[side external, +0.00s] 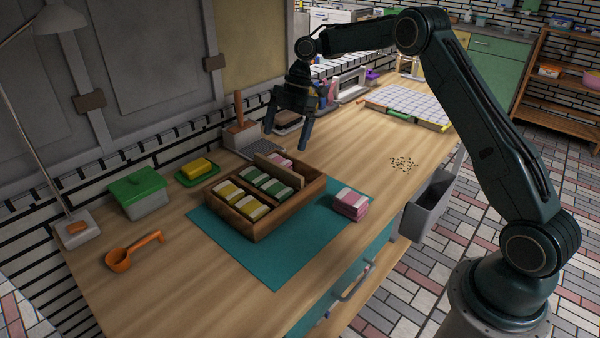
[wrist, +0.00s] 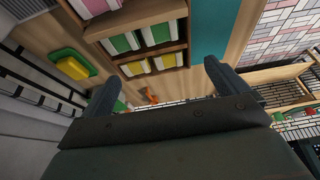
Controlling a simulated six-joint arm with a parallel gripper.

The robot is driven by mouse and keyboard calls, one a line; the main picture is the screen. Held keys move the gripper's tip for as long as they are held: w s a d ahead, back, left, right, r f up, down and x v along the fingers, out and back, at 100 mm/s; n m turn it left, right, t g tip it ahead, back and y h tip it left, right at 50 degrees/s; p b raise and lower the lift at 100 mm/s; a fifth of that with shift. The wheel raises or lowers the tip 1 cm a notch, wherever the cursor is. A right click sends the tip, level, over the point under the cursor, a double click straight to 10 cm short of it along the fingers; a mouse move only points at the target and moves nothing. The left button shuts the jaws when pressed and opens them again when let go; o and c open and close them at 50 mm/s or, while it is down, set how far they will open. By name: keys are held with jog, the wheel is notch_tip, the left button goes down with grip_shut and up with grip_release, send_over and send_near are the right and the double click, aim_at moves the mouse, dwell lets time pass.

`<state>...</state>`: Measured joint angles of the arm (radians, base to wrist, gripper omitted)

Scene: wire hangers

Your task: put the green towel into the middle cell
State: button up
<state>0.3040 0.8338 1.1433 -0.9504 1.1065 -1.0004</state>
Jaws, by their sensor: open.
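The wooden box (side external: 262,236) stands on the teal mat and has three cells. Its middle cell holds two green-and-white striped towels (side external: 277,190), side by side; they also show in the wrist view (wrist: 157,33). The near-left cell holds yellow-and-white towels (side external: 252,208). A pink-and-white towel (side external: 280,160) sits in the far cell, partly hidden by a divider. Another pink-and-white towel (side external: 350,204) lies on the mat to the right of the box. I see no green towel outside the box. My gripper (side external: 287,139) is open and empty, above and behind the box's far end.
A yellow block on a green dish (side external: 197,170), a green-lidded box (side external: 138,190) and an orange ladle (side external: 120,259) lie left of the box. A grey bin (side external: 430,207) hangs at the right table edge. The teal mat's front (side external: 275,270) is clear.

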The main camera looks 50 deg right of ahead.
jog(key=s+a+r+m+t+h, duration=0.1)
jog(key=s+a+r+m, duration=0.25)
jog(key=s+r, duration=0.45)
jog(key=s+a+r+m+t+h, duration=0.1)
jog(key=s+a+r+m+t, duration=0.15)
jog(key=s+r+m, duration=0.4)
jog(key=s+d+f+m+t+h, duration=0.1)
jog(key=s+m, duration=0.7)
jog(key=s, duration=1.5)
jog(key=shift+s+d+f+t+h, duration=0.15)
jog(key=shift+d+f+t+h, duration=0.05)
jog(key=shift+t+h, duration=0.45)
jog(key=shift+o, duration=0.2)
